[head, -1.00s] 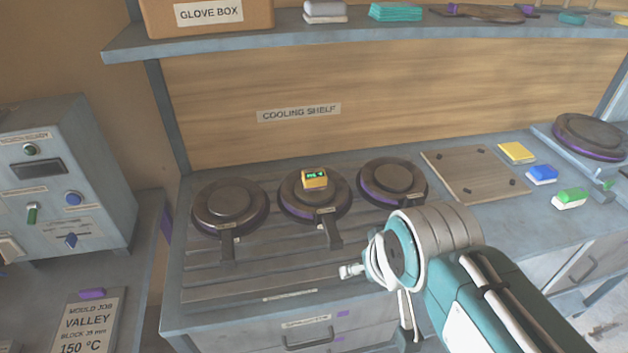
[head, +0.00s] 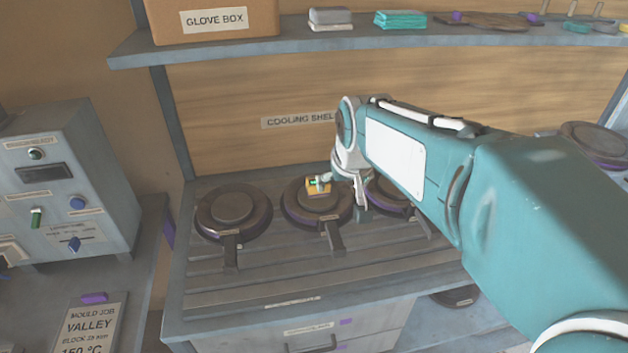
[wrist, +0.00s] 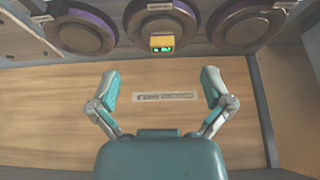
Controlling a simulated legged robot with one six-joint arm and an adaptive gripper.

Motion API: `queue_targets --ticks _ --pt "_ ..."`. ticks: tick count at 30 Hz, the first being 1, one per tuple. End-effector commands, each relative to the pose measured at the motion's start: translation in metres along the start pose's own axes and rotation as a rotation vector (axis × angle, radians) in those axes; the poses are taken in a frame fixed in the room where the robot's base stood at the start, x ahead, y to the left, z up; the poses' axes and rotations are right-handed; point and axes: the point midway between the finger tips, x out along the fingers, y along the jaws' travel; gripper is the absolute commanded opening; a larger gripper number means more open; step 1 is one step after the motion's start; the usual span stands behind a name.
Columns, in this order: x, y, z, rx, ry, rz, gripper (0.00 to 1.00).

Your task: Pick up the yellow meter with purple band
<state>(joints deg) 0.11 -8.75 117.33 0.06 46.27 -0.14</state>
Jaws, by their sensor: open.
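The yellow meter (head: 318,187) sits on top of the middle round plate mould (head: 318,208), with its small green display showing. It also shows in the wrist view (wrist: 161,43), upside down at the top centre, beyond the fingertips. A purple band cannot be made out on the meter. My gripper (wrist: 160,88) is open and empty in the wrist view, its two fingers spread wide.
A left round mould (head: 233,212) and a right one (head: 397,196), partly behind my arm, flank the middle mould on the slatted bench. The wooden back panel (head: 240,110) rises close behind. A shelf (head: 280,42) with a glove box (head: 215,18) hangs above. A control box (head: 60,180) stands left.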

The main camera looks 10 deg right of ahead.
Motion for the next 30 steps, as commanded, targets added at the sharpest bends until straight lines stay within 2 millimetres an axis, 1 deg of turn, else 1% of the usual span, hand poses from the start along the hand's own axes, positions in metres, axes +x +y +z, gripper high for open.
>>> queue_targets --ticks 1,3,9,11,15,18,21,24,26,29,30 --pt "0.01 0.0 -0.01 0.0 -0.008 0.0 1.0" --pt "0.021 0.0 -0.023 0.0 -0.013 0.0 1.0" --pt "0.06 0.001 -0.058 0.0 -0.025 0.0 1.0" --pt "0.072 0.001 -0.067 0.0 -0.029 0.0 1.0" --pt "0.103 0.001 -0.087 0.0 -0.038 0.0 1.0" --pt "0.124 0.001 -0.098 0.0 -0.043 0.0 1.0" --pt "0.138 0.001 -0.105 0.0 -0.046 0.0 1.0" --pt "0.145 0.001 -0.109 0.0 -0.046 0.0 1.0" --pt "0.149 0.001 -0.11 0.0 -0.047 0.0 1.0" --pt "0.161 0.001 -0.109 0.0 -0.049 0.0 1.0" --pt "0.168 0.001 -0.109 0.0 -0.05 0.0 1.0"
